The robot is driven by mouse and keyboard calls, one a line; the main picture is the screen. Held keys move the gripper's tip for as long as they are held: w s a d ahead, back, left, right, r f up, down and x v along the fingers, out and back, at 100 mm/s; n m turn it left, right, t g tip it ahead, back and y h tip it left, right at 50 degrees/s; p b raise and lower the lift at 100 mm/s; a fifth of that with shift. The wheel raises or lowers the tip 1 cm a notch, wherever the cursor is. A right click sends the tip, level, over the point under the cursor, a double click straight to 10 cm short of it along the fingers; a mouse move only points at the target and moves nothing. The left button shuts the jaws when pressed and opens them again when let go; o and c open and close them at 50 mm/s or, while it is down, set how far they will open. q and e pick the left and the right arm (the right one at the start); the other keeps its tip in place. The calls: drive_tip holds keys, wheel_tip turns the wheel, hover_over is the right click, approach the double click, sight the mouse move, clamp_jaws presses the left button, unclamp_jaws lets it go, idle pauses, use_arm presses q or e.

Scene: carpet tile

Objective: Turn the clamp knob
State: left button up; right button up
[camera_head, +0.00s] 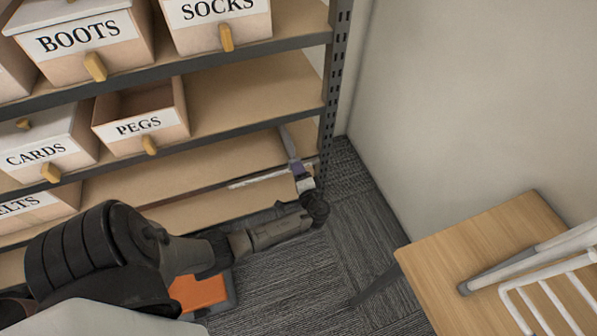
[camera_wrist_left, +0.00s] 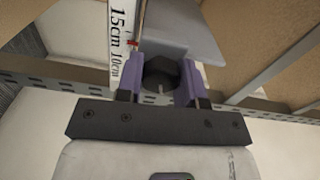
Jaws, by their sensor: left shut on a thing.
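The clamp knob (camera_wrist_left: 160,75) is a dark, round, faceted knob in the left wrist view. It sits between the two purple fingers of my left gripper (camera_head: 296,168), which is shut on it. In the head view the gripper reaches to the right end of the low shelf, and the knob is hidden there. A grey flat piece (camera_wrist_left: 182,38) lies just beyond the knob; it also shows in the head view (camera_head: 288,142). A white ruler (camera_wrist_left: 120,50) marked 15cm and 10cm runs beside it. My right gripper is not in view.
A metal shelf rack holds labelled boxes, among them the PEGS box (camera_head: 140,127) and the CARDS box (camera_head: 45,158). Its upright post (camera_head: 329,105) stands close to my gripper. A wooden table (camera_head: 480,235) with a white rack stands at right. An orange item (camera_head: 198,292) lies below my arm.

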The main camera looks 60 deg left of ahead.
use_arm(q)
drive_tip(key=o, duration=0.9)
drive_tip(key=shift+d, duration=0.1)
drive_tip(key=d+p, duration=0.1)
drive_tip(key=d, duration=0.3)
drive_tip(key=s+d+p, duration=0.1)
drive_tip(key=d, duration=0.4)
drive_tip(key=s+d+p, duration=0.1)
drive_tip(key=d+p, duration=0.1)
drive_tip(key=d, duration=0.2)
drive_tip(key=shift+s+d, duration=0.15)
drive_tip(key=shift+d, duration=0.1)
